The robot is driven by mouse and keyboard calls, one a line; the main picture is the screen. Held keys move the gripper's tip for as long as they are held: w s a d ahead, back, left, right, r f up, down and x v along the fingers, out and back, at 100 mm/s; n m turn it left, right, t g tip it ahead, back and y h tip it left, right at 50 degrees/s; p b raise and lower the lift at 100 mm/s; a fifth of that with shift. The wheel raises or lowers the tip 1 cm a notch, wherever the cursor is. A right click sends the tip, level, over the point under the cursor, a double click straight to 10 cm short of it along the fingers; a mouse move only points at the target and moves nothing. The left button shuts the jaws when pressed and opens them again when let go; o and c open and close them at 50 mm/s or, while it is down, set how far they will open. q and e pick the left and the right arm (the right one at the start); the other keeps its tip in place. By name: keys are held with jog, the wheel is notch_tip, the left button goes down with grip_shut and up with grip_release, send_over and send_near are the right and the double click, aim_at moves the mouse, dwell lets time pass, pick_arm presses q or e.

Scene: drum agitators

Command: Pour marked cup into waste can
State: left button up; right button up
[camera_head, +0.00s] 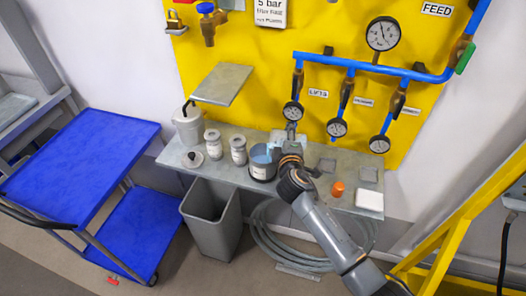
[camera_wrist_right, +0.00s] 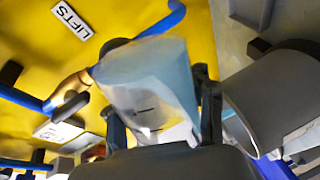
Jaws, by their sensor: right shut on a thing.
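The marked cup (camera_wrist_right: 150,85) is translucent with a bluish side and dark marks. In the right wrist view it sits between the fingers of my right gripper (camera_wrist_right: 160,95), which is shut on it. In the head view my right gripper (camera_head: 281,150) is above the bench, beside a dark labelled pot (camera_head: 262,172); the cup shows there only as a small pale blue patch, partly hidden. I cannot tell how much the cup holds. The waste can (camera_head: 213,234), a grey open bin, stands on the floor in front of the bench, left of the gripper. My left gripper is not in view.
The grey bench (camera_head: 225,172) holds two lidded jars (camera_head: 238,150), a larger white container (camera_head: 188,124), an orange cap (camera_head: 337,188) and a white block (camera_head: 369,199). A blue cart (camera_head: 85,160) stands left. A coiled hose (camera_head: 265,238) lies below. Blue pipes and gauges project from the yellow panel.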

jog(key=shift+a+r+p, duration=0.2)
jog(key=shift+r+p, duration=0.15)
jog(key=shift+r, duration=0.1)
jog(key=shift+a+r+n+h+p, duration=0.15)
jog(key=shift+r+n+h+p, duration=0.25)
jog(key=shift+n+p, duration=0.4)
dwell(0.8)
jog(key=shift+f+n, duration=0.2)
jog(key=shift+n, duration=0.1)
